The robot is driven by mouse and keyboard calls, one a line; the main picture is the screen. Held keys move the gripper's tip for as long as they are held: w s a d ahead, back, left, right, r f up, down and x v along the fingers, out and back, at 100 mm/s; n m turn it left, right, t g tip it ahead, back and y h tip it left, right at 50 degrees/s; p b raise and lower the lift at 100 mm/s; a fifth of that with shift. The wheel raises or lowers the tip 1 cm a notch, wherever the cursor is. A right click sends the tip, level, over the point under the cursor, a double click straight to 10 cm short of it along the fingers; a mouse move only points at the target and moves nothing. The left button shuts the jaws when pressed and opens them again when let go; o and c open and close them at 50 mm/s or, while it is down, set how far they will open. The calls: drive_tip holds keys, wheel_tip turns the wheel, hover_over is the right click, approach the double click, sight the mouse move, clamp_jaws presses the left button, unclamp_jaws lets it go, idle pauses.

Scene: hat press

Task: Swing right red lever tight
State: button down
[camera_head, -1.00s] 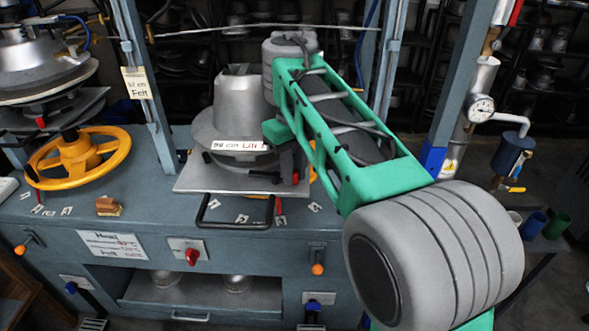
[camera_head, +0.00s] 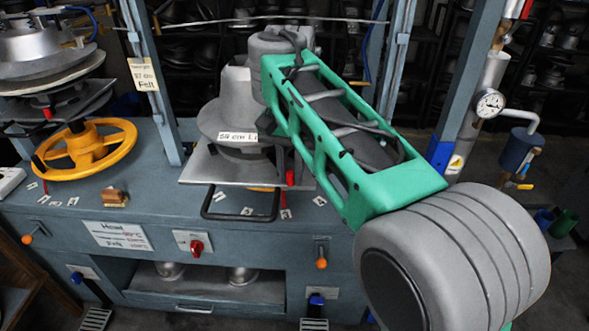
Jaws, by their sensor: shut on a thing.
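The hat press (camera_head: 232,100) stands in the middle of the bench, with a grey metal hat form over a flat square plate (camera_head: 205,167). At the plate's right side a small red lever part (camera_head: 290,177) shows just below my gripper (camera_head: 284,158). My gripper is dark and mostly hidden behind my green forearm link. It is shut at the red lever; the fingertips and the exact grip cannot be made out.
A black bar handle (camera_head: 240,218) sticks out at the front of the press. A yellow handwheel (camera_head: 88,150) is at the left. A blue-grey post (camera_head: 470,90) with a gauge (camera_head: 489,104) stands right of my arm. A red knob (camera_head: 196,247) is on the bench front.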

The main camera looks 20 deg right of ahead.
drive_tip(key=shift+a+m, duration=0.2)
drive_tip(key=shift+m, duration=0.3)
drive_tip(key=c, duration=1.3)
unclamp_jaws()
drive_tip(key=shift+r, duration=0.1)
wheel_tip(320, 180, up, 8)
drive_tip(key=p, duration=0.7)
drive_tip(key=shift+s, duration=0.1)
drive_tip(key=shift+f, duration=0.2)
